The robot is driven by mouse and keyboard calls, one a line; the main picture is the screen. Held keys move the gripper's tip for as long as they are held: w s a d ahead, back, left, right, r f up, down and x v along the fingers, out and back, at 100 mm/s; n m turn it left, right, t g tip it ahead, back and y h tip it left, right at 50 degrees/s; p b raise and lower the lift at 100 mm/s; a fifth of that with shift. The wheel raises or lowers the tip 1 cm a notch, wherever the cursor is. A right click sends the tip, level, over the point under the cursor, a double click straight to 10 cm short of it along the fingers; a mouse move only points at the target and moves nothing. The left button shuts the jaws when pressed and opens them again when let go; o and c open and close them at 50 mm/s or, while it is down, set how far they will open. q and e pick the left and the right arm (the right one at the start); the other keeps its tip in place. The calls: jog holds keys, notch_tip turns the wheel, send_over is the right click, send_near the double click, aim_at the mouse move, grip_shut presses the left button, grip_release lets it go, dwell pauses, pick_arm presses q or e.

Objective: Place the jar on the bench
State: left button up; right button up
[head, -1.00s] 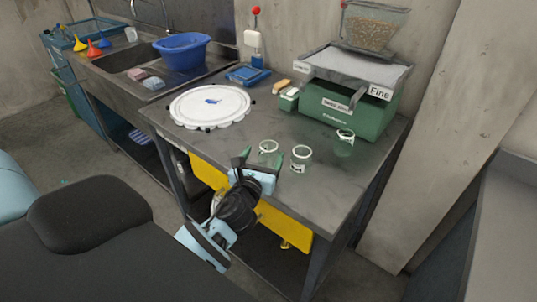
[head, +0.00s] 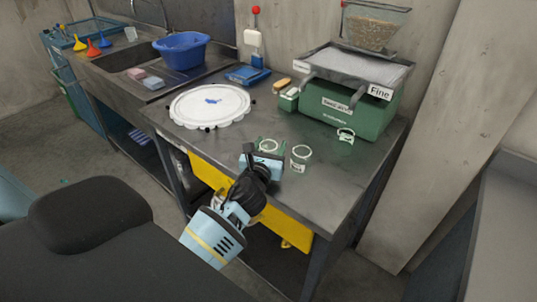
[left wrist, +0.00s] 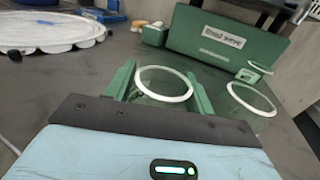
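A clear glass jar (head: 268,146) with a white rim stands upright at the front of the grey bench (head: 315,190). My left gripper (head: 269,148) reaches over the front edge, with its green fingers on either side of this jar. In the left wrist view the jar (left wrist: 164,84) is between the fingers, which look open; contact is not clear. A second jar (head: 300,158) stands just right of it, also in the left wrist view (left wrist: 252,98). A third jar (head: 345,135) stands farther back, by the green machine. The right gripper is out of view.
A white round lid-like disc (head: 210,105) lies on the bench's left part. The green machine (head: 345,106) with a tray fills the back right. A blue basin (head: 182,50) stands at the sink. Bare bench top lies right of the jars.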

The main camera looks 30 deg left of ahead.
pick_arm(q)
jog(key=c, duration=0.6)
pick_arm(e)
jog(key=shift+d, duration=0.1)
pick_arm(q)
jog(key=shift+r, duration=0.15)
jog(key=shift+r, duration=0.65)
notch_tip(320, 180, up, 3)
jog(key=shift+f+p, duration=0.15)
jog(key=shift+p, duration=0.45)
jog(key=v, duration=1.6)
jog(key=shift+s+a+r, duration=0.1)
jog(key=shift+r, duration=0.3)
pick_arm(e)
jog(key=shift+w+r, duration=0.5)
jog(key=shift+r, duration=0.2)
